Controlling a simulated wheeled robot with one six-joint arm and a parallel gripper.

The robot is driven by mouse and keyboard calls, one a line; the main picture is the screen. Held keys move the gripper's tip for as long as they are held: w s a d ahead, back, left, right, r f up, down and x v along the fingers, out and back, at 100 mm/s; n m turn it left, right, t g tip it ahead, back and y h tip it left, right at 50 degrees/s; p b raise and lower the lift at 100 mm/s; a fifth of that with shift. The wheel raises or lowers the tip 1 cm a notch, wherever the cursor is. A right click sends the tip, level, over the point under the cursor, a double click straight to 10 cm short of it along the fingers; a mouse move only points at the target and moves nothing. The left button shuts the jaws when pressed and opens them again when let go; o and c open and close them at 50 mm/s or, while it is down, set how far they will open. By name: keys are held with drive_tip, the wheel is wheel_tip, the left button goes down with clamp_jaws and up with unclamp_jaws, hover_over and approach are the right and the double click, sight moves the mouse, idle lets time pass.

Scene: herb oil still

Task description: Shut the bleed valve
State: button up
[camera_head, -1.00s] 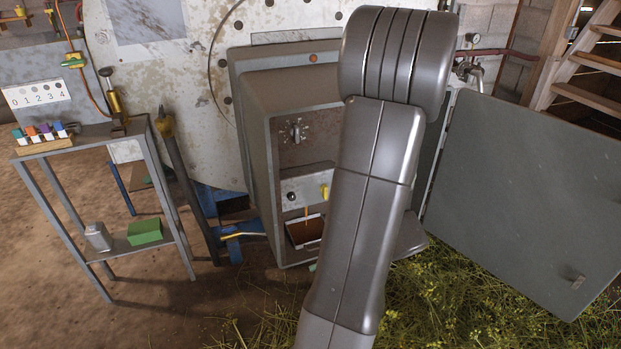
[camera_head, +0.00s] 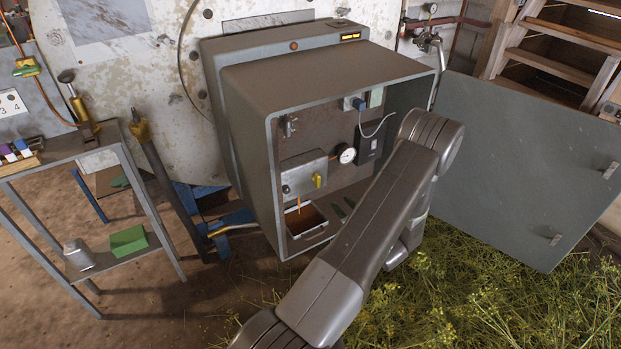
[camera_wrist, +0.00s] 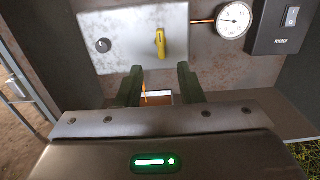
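The bleed valve's yellow handle (camera_head: 318,181) is on a grey plate (camera_head: 303,172) inside the open cabinet; the wrist view shows it (camera_wrist: 160,43) standing upright. A thin orange stream (camera_wrist: 144,92) runs below the plate, over a tray of brown liquid (camera_head: 306,219). My gripper's dark green fingers (camera_wrist: 161,84) are spread with a gap between them. They are below the handle in the wrist picture and apart from it.
A round black knob (camera_wrist: 102,45) is left of the handle. A pressure gauge (camera_head: 346,154) and a motor switch box (camera_wrist: 283,24) are on the right. The open cabinet door (camera_head: 535,170) stands right, above loose herbs. A metal shelf stand (camera_head: 75,152) is at the left.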

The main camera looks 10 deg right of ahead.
sight(319, 180)
drive_tip(key=x, duration=1.3)
drive_tip(key=shift+w+a, duration=0.1)
drive_tip(key=shift+w, duration=0.25)
drive_tip(key=shift+f, duration=0.1)
clamp_jaws()
